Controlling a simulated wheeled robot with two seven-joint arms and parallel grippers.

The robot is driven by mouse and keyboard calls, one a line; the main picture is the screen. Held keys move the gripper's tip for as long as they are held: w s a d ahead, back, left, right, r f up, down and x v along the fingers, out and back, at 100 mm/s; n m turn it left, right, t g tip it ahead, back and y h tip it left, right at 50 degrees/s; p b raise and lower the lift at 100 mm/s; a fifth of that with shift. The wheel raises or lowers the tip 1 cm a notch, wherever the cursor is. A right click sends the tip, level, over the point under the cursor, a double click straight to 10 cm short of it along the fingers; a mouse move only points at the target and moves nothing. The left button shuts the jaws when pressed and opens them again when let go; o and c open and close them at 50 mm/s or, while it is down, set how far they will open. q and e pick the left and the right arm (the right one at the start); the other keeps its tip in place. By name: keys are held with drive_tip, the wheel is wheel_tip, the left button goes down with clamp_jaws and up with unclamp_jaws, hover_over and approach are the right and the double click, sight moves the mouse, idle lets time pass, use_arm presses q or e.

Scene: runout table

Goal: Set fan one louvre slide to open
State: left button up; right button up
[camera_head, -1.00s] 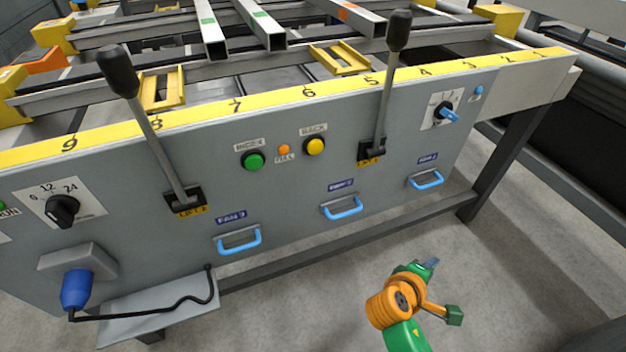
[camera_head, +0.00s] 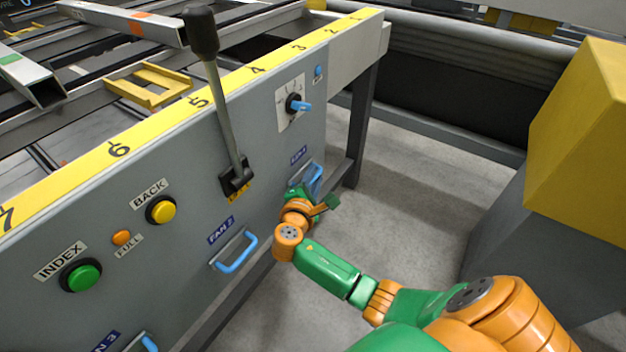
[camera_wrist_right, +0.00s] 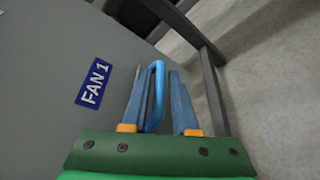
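The fan one louvre slide is a blue U-shaped handle (camera_head: 317,176) low on the grey panel's right part, under the blue FAN 1 label (camera_head: 299,155). In the right wrist view the handle (camera_wrist_right: 157,95) lies between my two fingers, close to the left one, with a gap to the right one. My right gripper (camera_wrist_right: 162,98) is open around the handle, not clamped on it. In the head view my right gripper (camera_head: 311,188) is at the handle and partly hides it. My left gripper is out of view.
The FAN 2 handle (camera_head: 235,251) is left of my right arm. A black-knobbed lever (camera_head: 222,100) and a rotary switch (camera_head: 296,104) are above. A table leg (camera_head: 362,130) stands just right of the handle. A yellow block (camera_head: 583,140) is at far right.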

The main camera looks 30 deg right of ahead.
clamp_jaws()
idle(1.4)
